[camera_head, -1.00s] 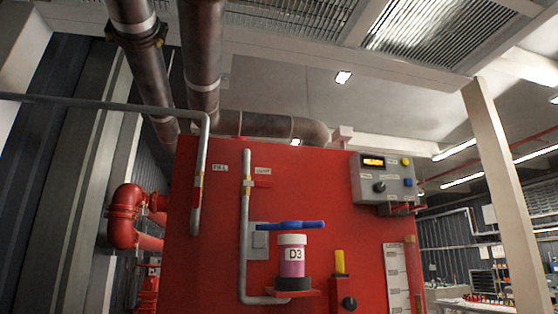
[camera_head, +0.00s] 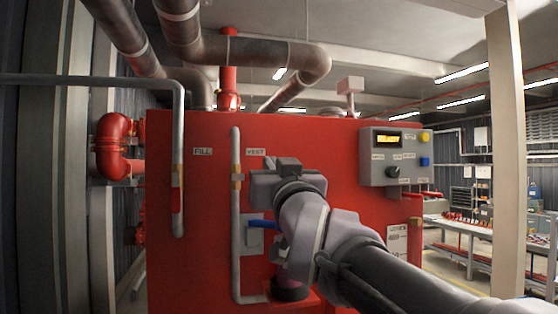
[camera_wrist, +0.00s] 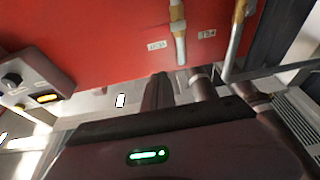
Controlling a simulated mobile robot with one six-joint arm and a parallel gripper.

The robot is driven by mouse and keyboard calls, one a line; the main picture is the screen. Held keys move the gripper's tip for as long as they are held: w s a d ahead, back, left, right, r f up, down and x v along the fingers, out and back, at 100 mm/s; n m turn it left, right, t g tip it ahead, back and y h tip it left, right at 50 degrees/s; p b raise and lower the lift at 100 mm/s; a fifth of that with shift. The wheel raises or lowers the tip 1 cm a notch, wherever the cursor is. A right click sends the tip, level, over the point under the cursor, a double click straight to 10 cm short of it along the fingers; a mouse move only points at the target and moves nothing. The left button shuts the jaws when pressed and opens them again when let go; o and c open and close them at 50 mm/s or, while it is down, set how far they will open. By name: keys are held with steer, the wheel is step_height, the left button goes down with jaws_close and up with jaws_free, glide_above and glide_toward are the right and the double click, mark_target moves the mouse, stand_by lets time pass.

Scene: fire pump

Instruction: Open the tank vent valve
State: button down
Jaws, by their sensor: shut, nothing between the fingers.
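The vent pipe (camera_head: 236,215) is a thin grey upright pipe on the front of the red tank (camera_head: 340,145), beside the VENT label (camera_head: 256,152). Its brass valve fitting (camera_head: 238,176) shows just left of my gripper (camera_head: 262,184). The red vent handle is hidden behind my gripper and wrist. In the wrist view the vent pipe end (camera_wrist: 181,52) and brass fitting (camera_wrist: 177,27) show near the top, beside the VENT label. My gripper is shut and appears empty, in front of the fitting. I cannot tell whether it touches the handle.
A grey control box (camera_head: 395,157) is on the right. A blue lever (camera_head: 261,223) sits below, partly hidden by my arm. Overhead pipes (camera_head: 240,50) and a pale post (camera_head: 506,150) flank the tank.

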steer(key=p+x, duration=0.6)
steer(key=x, duration=0.4)
step_height(320, 180, down, 4)
steer(key=shift+f, duration=0.1)
steer(key=shift+b, duration=0.4)
